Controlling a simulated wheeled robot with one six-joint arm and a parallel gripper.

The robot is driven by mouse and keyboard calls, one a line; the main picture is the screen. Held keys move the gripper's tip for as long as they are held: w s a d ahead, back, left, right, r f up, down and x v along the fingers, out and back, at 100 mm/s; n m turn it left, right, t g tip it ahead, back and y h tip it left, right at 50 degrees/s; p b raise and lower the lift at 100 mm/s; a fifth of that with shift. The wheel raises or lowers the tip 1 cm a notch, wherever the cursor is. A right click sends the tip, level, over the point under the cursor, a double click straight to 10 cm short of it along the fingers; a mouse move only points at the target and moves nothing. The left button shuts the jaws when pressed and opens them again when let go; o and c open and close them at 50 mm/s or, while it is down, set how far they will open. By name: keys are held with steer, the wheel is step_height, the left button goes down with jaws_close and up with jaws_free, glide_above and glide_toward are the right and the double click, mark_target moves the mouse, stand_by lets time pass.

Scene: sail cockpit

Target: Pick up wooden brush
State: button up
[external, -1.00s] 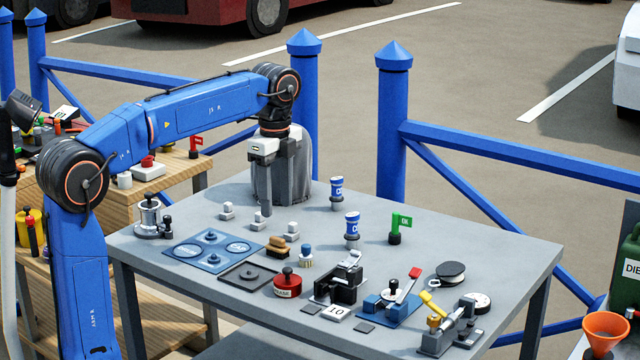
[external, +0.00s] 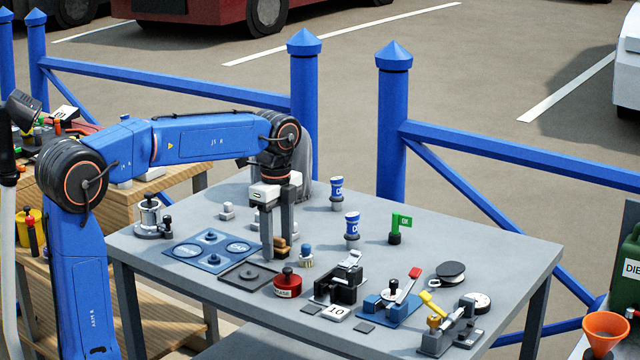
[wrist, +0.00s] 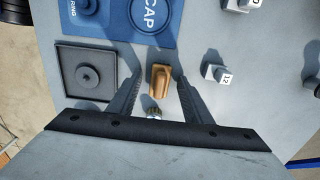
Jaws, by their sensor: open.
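The wooden brush (external: 282,245) is a small brown block on the grey table, partly hidden behind my gripper in the external view. In the wrist view the wooden brush (wrist: 160,80) lies between the tips of my two fingers, with clear gaps to both. My gripper (external: 276,250) points down over it, open and empty. It also shows in the wrist view (wrist: 155,80).
A small blue-topped brush (external: 306,255) stands close to the right. The blue mat (external: 185,253) and dark square tray (external: 238,275) lie to the left and front. A red tin (external: 287,285) stands in front. Small white numbered blocks (external: 227,210) stand behind.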

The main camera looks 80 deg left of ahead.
steer(key=c, duration=1.1)
steer(key=shift+r, duration=0.1)
steer(key=shift+c, duration=0.2)
